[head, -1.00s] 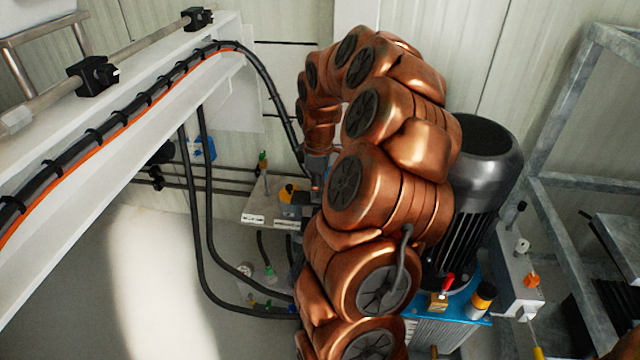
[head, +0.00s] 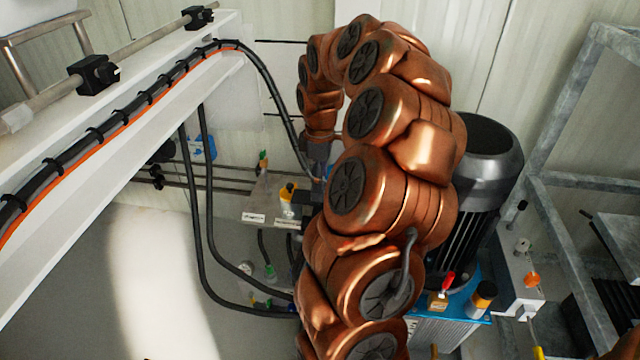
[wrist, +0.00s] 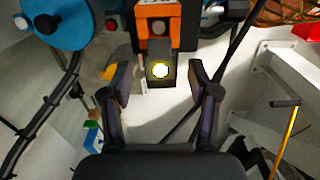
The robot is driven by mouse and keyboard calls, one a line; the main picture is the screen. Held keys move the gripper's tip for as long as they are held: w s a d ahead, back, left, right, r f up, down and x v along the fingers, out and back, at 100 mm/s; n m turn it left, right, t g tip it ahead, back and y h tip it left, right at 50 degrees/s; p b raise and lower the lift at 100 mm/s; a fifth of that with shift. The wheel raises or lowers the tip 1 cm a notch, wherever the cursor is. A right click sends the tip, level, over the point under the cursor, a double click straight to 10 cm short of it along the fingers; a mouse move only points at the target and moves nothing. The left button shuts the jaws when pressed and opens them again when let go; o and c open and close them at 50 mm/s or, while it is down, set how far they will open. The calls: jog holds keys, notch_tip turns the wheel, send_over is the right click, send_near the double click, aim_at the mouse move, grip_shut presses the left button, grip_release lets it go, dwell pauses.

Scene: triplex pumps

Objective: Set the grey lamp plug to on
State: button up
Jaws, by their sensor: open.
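In the wrist view, a dark grey block with a bright yellow-white round lamp face (wrist: 160,71) sits under an orange housing (wrist: 157,22). This looks like the grey lamp plug, but I cannot tell its setting. My gripper (wrist: 162,82) is open and empty, with one finger on each side of the dark block. The lamp face shows between the fingers; I see no contact. In the head view, my arm's end comes down near the pale valve plate (head: 262,205), and the fingers and lamp plug are hidden or too small to make out.
A black motor (head: 483,165) stands on a blue-topped unit right of my arm. A white beam (head: 120,130) with black hoses runs along the left. A grey metal frame (head: 570,130) stands at the right. In the wrist view, a blue round part (wrist: 62,22) is at upper left.

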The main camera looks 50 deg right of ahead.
notch_tip(320, 180, up, 9)
dwell(0.4)
dwell(0.4)
jog(key=s+a, duration=0.2)
jog(key=a, duration=1.8)
jog(key=s+a+f+m+g, duration=0.2)
jog(key=s+a+f+m, duration=0.15)
jog(key=s+a, duration=0.4)
jog(key=s+a+f+m+g, duration=0.1)
jog(key=s+a+f+m, duration=0.3)
jog(key=s, duration=0.6)
notch_tip(320, 180, up, 27)
jog(key=s+a+n+t+p, duration=0.1)
jog(key=p, duration=2.4)
jog(key=shift+s, duration=0.15)
